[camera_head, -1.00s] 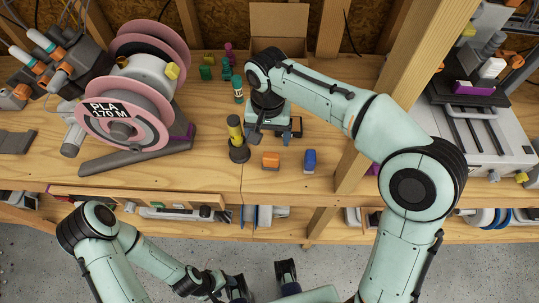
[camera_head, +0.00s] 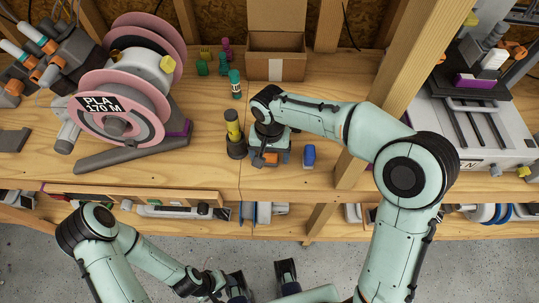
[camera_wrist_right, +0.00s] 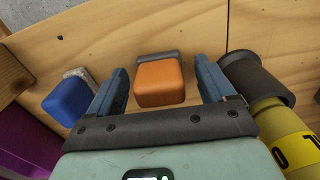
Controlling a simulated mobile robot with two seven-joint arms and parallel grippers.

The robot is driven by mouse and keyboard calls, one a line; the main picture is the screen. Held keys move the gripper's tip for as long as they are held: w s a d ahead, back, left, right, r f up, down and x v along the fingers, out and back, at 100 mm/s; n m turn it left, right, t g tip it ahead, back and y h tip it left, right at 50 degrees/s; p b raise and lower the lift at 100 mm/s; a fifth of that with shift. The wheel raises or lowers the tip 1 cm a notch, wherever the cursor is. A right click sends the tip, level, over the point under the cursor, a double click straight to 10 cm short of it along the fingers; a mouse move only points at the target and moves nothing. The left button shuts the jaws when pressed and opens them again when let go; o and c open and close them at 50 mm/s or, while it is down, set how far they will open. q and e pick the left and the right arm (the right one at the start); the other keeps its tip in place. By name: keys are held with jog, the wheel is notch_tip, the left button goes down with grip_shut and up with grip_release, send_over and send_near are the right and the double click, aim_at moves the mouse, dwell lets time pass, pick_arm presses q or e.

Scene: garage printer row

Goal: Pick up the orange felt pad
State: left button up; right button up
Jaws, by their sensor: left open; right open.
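The orange felt pad (camera_head: 270,158) is a small block on the workbench near its front edge, partly covered by my right gripper in the head view. In the right wrist view the orange pad (camera_wrist_right: 159,81) lies between the fingers, with a dark grey strip along its far side. My right gripper (camera_wrist_right: 160,84) is open, one finger on each side of the pad, with visible gaps. My right gripper (camera_head: 269,159) points down over the pad in the head view. My left gripper (camera_head: 262,284) is open and empty, low in front of the bench.
A blue block (camera_head: 309,156) stands right of the pad. A dark cylinder with a yellow band (camera_head: 234,134) stands close on the left.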

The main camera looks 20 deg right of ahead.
jog(key=c, duration=1.1)
jog(key=shift+r, duration=0.15)
jog(key=shift+c, duration=0.2)
pick_arm(q)
jog(key=r+p, duration=0.1)
jog(key=w+r+p, duration=0.1)
jog(key=r+p, duration=0.1)
jog(key=r, duration=0.1)
jog(key=shift+w+p, duration=0.25)
jog(key=shift+p, duration=0.05)
pick_arm(e)
notch_tip(320, 180, up, 20)
jog(key=o, duration=0.5)
jog(key=c, duration=0.4)
